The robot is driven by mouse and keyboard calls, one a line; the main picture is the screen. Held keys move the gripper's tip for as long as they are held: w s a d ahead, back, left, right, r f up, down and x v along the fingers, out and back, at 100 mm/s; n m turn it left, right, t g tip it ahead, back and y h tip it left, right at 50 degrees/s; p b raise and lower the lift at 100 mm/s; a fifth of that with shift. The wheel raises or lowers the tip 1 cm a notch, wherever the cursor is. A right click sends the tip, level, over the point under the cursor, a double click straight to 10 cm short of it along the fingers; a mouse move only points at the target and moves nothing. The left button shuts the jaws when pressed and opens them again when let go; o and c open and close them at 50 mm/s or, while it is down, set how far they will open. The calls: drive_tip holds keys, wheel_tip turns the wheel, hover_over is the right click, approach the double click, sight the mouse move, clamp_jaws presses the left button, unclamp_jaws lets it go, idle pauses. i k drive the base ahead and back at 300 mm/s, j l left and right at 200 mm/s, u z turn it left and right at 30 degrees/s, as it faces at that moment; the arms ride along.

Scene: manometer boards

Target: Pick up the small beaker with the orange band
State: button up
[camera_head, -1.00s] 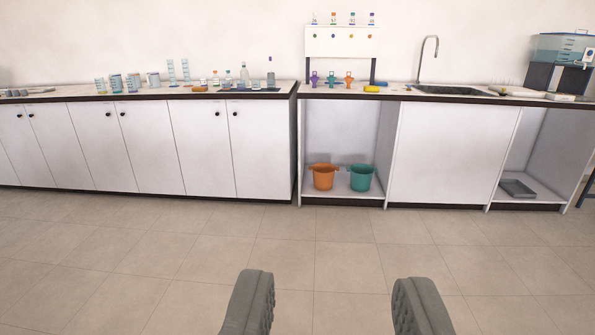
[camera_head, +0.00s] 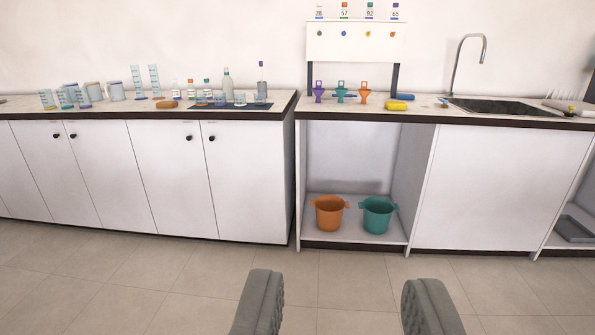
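My gripper (camera_head: 345,298) is open and empty, its two grey fingers wide apart in the foreground, far from the counters. On the left counter stand several small glass beakers, among them one (camera_head: 202,99) near the dark mat and one (camera_head: 240,100) on it. More graduated glass vessels stand further left; one (camera_head: 47,99) has a yellowish or orange mark near its base. The bands are too small to tell which beaker has the orange one.
At right are a white board (camera_head: 357,42), coloured funnels, a yellow sponge (camera_head: 396,105) and a sink (camera_head: 505,107). Orange (camera_head: 329,214) and teal (camera_head: 377,216) buckets stand below. The floor ahead is clear.

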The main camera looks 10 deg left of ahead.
sight(200, 98)
drive_tip(key=i+u, duration=0.15)
drive_tip(key=i, duration=0.7)
drive_tip(key=i+l+u, duration=0.15)
drive_tip(key=i, duration=0.65)
drive_tip(key=i+j, duration=0.1)
drive_tip(key=i, duration=0.35)
drive_tip(key=i+j+z, duration=0.1)
drive_tip(key=i, duration=0.35)
drive_tip(key=i+j, duration=0.2)
drive_tip(key=i, duration=0.25)
drive_tip(key=i+j, duration=0.15)
drive_tip(key=i, duration=0.3)
drive_tip(key=z, duration=0.05)
